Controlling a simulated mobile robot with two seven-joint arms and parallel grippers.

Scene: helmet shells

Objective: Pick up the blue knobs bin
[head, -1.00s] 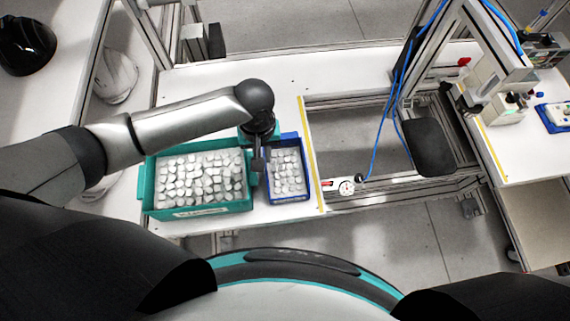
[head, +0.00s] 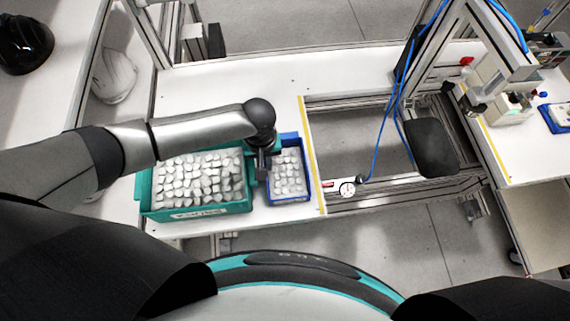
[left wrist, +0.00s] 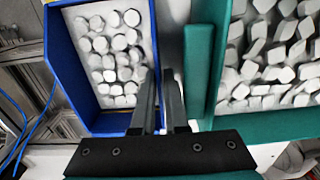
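The blue bin (head: 305,170) stands on the white table just right of the green bin and holds rows of pale knobs. In the left wrist view the blue bin (left wrist: 60,75) fills the upper left, with its right wall running down toward my fingers. My left gripper (head: 262,175) is at the bin's left wall. In the left wrist view its two fingers (left wrist: 160,75) are a little apart, one on each side of that wall as it appears; whether they touch it is unclear. My right gripper is out of view.
The green bin (head: 147,190) of pale pieces stands close on the left, with a narrow gap. Right of the blue bin are a yellow strip (head: 312,150), an open frame and blue cables (head: 380,130). The table behind the bins is clear.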

